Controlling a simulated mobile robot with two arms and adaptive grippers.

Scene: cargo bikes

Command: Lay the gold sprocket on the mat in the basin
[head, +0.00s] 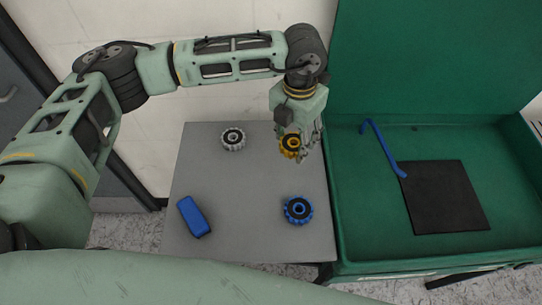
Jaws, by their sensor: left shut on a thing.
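The gold sprocket (290,143) is in the jaws of my left gripper (297,153), over the back right part of the grey table. The gripper is shut on it and points down; its fingers hide part of the sprocket. I cannot tell the exact height above the table. The green basin (365,247) stands to the right of the table. A black square mat (445,197) lies on the basin floor, toward its right side, and its top is bare apart from the end of a blue tube at its upper left corner. My right gripper is not in view.
On the grey table (235,205) are a silver sprocket (233,139), a blue sprocket (298,210) and a blue block-like object (194,217). The basin's green lid or back panel (430,60) rises behind.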

